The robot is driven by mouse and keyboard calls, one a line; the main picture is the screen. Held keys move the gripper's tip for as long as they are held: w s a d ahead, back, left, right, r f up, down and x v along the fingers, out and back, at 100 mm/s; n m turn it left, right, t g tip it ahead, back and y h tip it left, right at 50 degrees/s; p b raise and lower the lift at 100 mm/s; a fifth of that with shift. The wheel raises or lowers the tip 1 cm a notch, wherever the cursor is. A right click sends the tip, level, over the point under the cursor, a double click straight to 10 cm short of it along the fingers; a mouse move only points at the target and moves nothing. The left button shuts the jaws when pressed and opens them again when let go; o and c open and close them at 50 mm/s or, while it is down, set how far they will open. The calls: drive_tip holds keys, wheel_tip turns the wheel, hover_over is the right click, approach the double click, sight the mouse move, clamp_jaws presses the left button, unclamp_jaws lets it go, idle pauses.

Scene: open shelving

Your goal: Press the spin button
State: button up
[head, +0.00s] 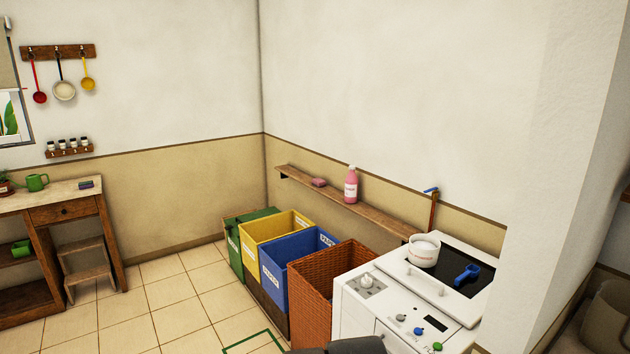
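A white washing machine (349,322) stands at the lower right in the head view. Its sloped front panel has a white knob (366,282), a dark display (435,324) and a row of small round buttons: a grey one (401,318), a blue one (418,331) and a green one (437,347) near the bottom edge. The lettering by the buttons is too small to read, so I cannot tell which is the spin button. A dark rounded part of my arm shows at the bottom edge, left of the buttons. My gripper is not in view.
A white tub (424,250) and a blue scoop (467,274) sit on the machine's lid. A wicker basket (330,280) and blue (290,270), yellow (262,238) and green (232,245) bins stand left of it. A wall shelf (340,204) holds a pink bottle (351,186). Tiled floor is clear at left.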

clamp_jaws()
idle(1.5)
